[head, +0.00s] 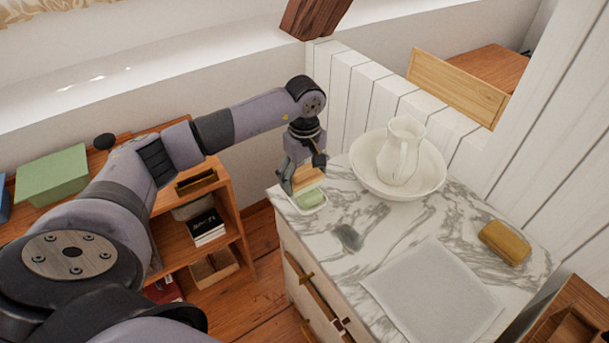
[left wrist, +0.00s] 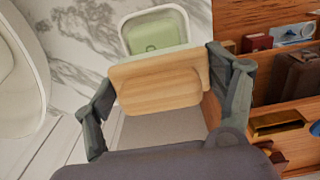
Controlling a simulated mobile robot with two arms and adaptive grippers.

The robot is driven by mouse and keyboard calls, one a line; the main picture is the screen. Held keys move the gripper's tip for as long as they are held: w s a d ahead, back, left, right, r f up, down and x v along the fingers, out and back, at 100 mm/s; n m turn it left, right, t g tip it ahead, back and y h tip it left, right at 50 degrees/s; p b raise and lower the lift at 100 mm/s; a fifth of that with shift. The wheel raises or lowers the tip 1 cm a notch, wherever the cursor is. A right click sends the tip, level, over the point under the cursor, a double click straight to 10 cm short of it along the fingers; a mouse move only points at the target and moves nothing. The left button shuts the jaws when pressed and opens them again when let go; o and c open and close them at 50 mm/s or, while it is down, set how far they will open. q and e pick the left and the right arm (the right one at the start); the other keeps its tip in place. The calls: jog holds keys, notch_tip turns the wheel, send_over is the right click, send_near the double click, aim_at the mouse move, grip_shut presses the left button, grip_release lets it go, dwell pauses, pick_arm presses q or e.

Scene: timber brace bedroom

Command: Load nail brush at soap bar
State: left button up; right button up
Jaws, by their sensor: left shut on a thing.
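My left gripper (head: 304,178) is shut on a wooden nail brush (head: 311,176) above the near left corner of the marble top. In the left wrist view the brush's wooden back (left wrist: 160,90) lies between the two fingers (left wrist: 165,98). A pale green soap bar (head: 309,198) sits in a small white dish (head: 322,207). The soap (left wrist: 152,36) and dish (left wrist: 186,22) also show just beyond the brush, which partly covers them. The bristle side faces away; I cannot tell if it touches the soap. My right gripper is out of view.
A white pitcher (head: 398,150) stands in a basin (head: 434,178) behind and right of the dish. A grey cloth (head: 433,290), a tan block (head: 504,242) and a small grey item (head: 348,237) lie on the marble top (head: 400,222). A wooden shelf (head: 242,217) stands left.

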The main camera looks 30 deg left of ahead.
aim_at(305, 168)
pick_arm(q)
jog(key=shift+r+p, duration=2)
jog(key=shift+r, duration=1.5)
